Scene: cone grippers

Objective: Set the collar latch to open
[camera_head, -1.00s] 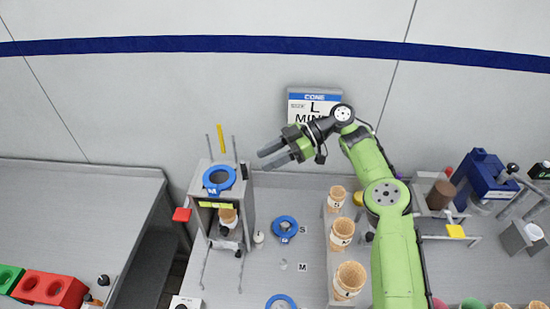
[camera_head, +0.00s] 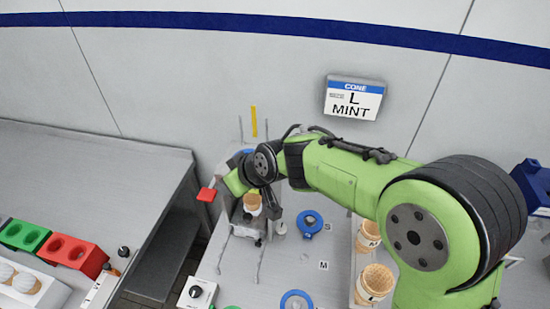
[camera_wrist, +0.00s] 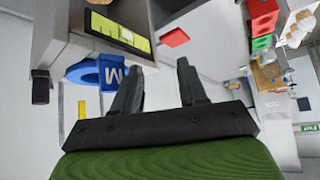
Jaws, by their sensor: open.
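The blue collar marked M (camera_wrist: 95,72) is on the grey cone station (camera_wrist: 58,40), left of my fingers in the wrist view. In the head view only a sliver of the collar (camera_head: 247,152) shows behind my arm. A red paddle (camera_wrist: 173,37) sticks out beside the station, beyond my fingertips; it also shows in the head view (camera_head: 207,195). I cannot tell which part is the collar latch. My gripper (camera_wrist: 158,62) is open and nothing shows between its fingers. My wrist hides the top of the station in the head view.
A cone (camera_head: 252,203) stands inside the station. Loose blue rings (camera_head: 310,222) lie on the bench to its right. A cone rack (camera_head: 366,255) is near my arm. Red and green blocks (camera_head: 75,252) are on the left bench, across a gap. A yellow strip (camera_head: 254,121) rises behind the station.

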